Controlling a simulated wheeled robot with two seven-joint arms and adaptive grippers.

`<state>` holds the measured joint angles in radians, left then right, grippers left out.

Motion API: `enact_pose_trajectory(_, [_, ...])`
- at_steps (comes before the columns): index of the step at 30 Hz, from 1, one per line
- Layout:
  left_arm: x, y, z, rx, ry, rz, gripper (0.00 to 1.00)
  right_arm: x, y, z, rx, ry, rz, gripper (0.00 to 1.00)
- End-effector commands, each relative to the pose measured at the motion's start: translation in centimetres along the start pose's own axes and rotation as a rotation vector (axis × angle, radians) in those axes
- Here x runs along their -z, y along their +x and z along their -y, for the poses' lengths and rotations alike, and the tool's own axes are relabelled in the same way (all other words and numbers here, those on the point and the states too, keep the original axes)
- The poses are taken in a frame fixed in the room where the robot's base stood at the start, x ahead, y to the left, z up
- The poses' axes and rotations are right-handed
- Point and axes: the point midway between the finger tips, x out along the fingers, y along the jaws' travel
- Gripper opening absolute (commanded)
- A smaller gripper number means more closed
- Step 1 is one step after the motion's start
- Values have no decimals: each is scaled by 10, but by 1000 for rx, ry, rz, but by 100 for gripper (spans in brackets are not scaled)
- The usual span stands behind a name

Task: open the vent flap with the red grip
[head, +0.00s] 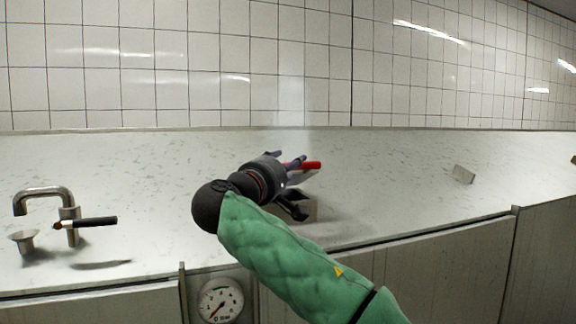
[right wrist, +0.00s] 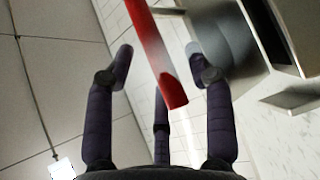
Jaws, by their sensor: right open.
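The red grip (head: 311,165) is a red bar beside the fingers of my right gripper (head: 296,180) in the head view. In the right wrist view the red grip (right wrist: 152,50) comes down from the top, and its end lies between the spread fingers of my right gripper (right wrist: 160,75). The gripper is open, and the fingers do not visibly close on the bar. A grey metal box (right wrist: 258,85) stands to the right of the grip in the wrist view. My gripper and arm hide much of the box and flap in the head view, so I cannot tell the flap's angle. My left gripper is out of view.
A bent metal pipe with a black handle (head: 98,221) stands at the left of the pale counter (head: 400,180). A small grey block (head: 463,174) lies at the right. A round gauge (head: 221,302) is on the front below. The counter between box and block is clear.

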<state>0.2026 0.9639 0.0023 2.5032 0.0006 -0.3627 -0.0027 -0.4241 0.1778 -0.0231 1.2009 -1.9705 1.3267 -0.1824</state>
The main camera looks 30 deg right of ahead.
Motion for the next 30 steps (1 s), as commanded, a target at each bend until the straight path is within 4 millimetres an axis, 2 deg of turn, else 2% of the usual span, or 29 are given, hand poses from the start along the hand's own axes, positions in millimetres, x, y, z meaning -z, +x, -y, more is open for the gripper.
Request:
enact_pose_trajectory(9, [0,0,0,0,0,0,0,2,-62,0,0,0,-6,54])
enact_pose_trajectory(15, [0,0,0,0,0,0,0,2,-93,1,0,0,-4,54])
enact_pose_trajectory(21, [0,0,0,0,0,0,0,1,-107,1,0,0,-1,54])
enact_pose_trajectory(30, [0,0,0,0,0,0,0,1,-108,1,0,-1,0,54])
